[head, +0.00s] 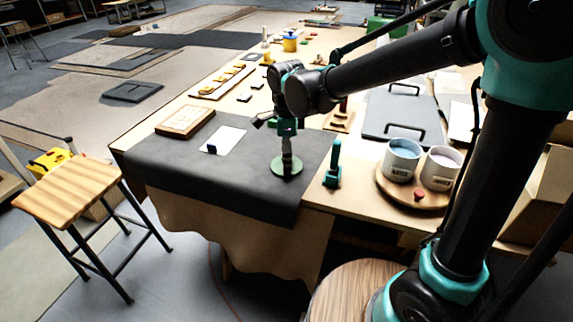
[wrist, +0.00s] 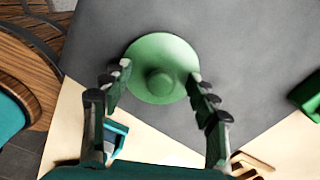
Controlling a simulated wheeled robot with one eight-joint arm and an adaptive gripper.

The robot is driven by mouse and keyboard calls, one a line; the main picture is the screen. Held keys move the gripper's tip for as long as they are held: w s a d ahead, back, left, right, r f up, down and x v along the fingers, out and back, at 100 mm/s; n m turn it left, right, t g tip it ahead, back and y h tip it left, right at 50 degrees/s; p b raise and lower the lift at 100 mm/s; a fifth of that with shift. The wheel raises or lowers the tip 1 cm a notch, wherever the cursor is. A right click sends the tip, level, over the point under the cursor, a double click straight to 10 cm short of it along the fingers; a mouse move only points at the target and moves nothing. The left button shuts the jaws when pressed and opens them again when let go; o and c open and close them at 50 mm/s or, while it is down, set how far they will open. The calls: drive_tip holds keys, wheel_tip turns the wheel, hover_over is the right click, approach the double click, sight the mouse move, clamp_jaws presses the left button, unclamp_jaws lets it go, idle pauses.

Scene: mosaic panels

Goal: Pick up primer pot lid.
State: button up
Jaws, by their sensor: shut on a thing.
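The primer pot lid, a round green disc with a central knob (wrist: 160,82), is between the two fingers of my gripper (wrist: 160,92) in the wrist view. The fingers are shut on it, at opposite sides near its rim. In the head view my gripper (head: 287,150) points straight down, with the green lid (head: 287,168) under it over the dark mat (head: 250,185). The lid looks level. I cannot tell whether it touches the mat or hangs just above it.
A teal upright tool (head: 333,165) stands right of the lid. Two white pots (head: 402,160) (head: 440,168) stand on a round wooden board (head: 390,188). A white sheet (head: 222,140) and a wooden frame (head: 184,122) lie left. A stool (head: 85,185) stands left of the table.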

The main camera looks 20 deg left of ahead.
drive_tip(key=shift+r, duration=0.35)
clamp_jaws()
wheel_tip(320, 180, up, 19)
